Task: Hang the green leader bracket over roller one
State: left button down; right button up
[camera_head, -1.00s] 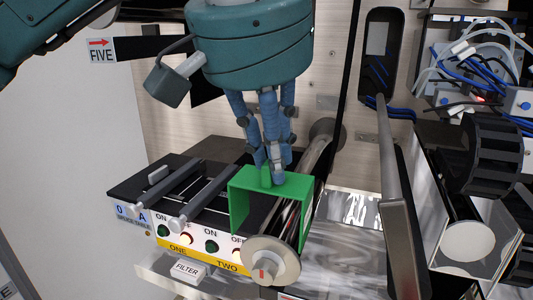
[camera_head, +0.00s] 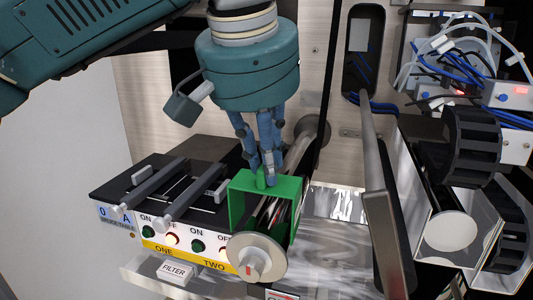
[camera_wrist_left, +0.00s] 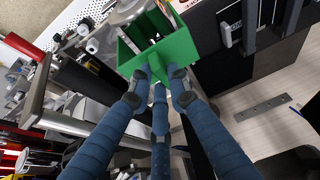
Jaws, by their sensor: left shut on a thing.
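The green bracket (camera_head: 288,189) is an open frame with a top plate and two side walls. It stands around a shiny metal roller (camera_head: 303,152) that ends in a grey disc (camera_head: 240,254). The top plate lies above the roller; I cannot tell whether it touches it. My left gripper (camera_head: 267,177) points down and is shut on the tab on top of the bracket. In the left wrist view the fingers (camera_wrist_left: 158,82) close on that tab, and the bracket (camera_wrist_left: 180,48) opens away beyond them. My right gripper is not in view.
Left of the bracket is a black-topped unit with two grey bars (camera_head: 195,195) and a panel marked ONE and TWO (camera_head: 190,252). A FILTER block (camera_head: 175,271) sits below. To the right are a long grey bar (camera_head: 388,230), black rollers (camera_head: 472,148) and cables.

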pick_arm(q)
jog(key=shift+f+b, duration=1.7)
jog(key=shift+f, duration=1.25)
jog(key=c, duration=1.6)
grip_release()
jog(key=shift+o, duration=0.2)
jog(key=v, duration=1.2)
notch_tip(320, 180, up, 7)
jog(key=p, duration=0.6)
send_over(266, 188)
jog(key=s+a, duration=0.1)
jog(key=s, duration=0.2)
jog(key=shift+s+a, duration=0.1)
jog(key=shift+s, duration=0.1)
